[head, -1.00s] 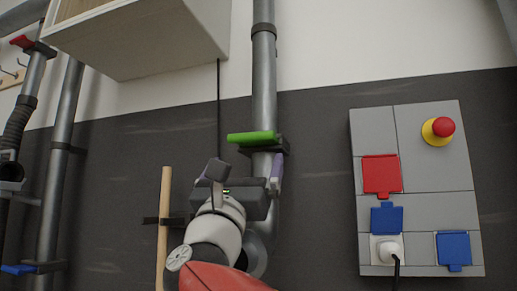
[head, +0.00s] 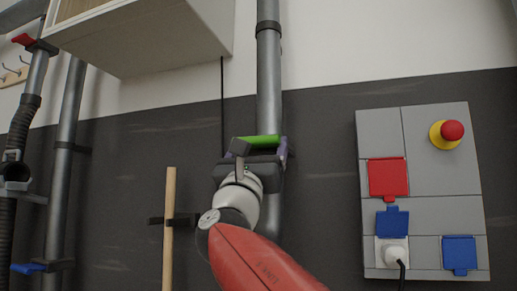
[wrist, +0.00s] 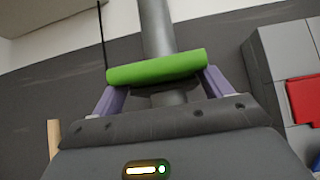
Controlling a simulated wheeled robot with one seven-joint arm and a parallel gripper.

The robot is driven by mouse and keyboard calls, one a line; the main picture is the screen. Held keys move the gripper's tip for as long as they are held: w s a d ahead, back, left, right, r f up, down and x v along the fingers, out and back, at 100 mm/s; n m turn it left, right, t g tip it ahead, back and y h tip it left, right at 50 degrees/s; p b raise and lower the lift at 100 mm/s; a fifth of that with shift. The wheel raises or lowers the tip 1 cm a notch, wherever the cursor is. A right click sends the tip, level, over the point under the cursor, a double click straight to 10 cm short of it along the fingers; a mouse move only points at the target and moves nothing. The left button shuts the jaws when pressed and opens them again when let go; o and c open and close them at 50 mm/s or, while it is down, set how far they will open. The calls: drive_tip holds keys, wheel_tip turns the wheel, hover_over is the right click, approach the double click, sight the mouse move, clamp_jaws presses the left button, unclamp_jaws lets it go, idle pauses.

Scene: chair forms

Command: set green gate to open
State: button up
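The green gate (head: 262,139) is a green bar on a dark bracket across a grey vertical pipe (head: 269,80). In the wrist view the green bar (wrist: 156,67) lies crosswise, close in front of my gripper. My gripper (head: 256,150) is at the gate, with its purple fingers spread wide apart. In the wrist view one finger shows near each end of the bar. I cannot tell whether the fingers touch it. The gripper body hides the lower part of the bracket and some of the pipe.
A grey panel (head: 436,160) with a red button, red and blue covers and a plugged cable is on the wall at right. A wooden stick (head: 169,225) stands left of my arm. A cabinet (head: 140,45) hangs above left. More pipes with red and blue gates are at far left.

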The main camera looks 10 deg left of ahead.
drive_tip(key=c, duration=0.9)
drive_tip(key=shift+h, duration=0.3)
drive_tip(key=s+b, duration=0.1)
drive_tip(key=s, duration=0.4)
drive_tip(key=shift+s+a, duration=0.1)
drive_tip(key=shift+a, duration=0.1)
drive_tip(key=o, duration=1.4)
drive_tip(key=shift+s, duration=0.2)
drive_tip(key=b+v, duration=0.2)
drive_tip(key=v, duration=0.5)
drive_tip(key=shift+s+f+b, duration=0.25)
drive_tip(key=shift+s+b, duration=0.05)
drive_tip(key=shift+b, duration=0.1)
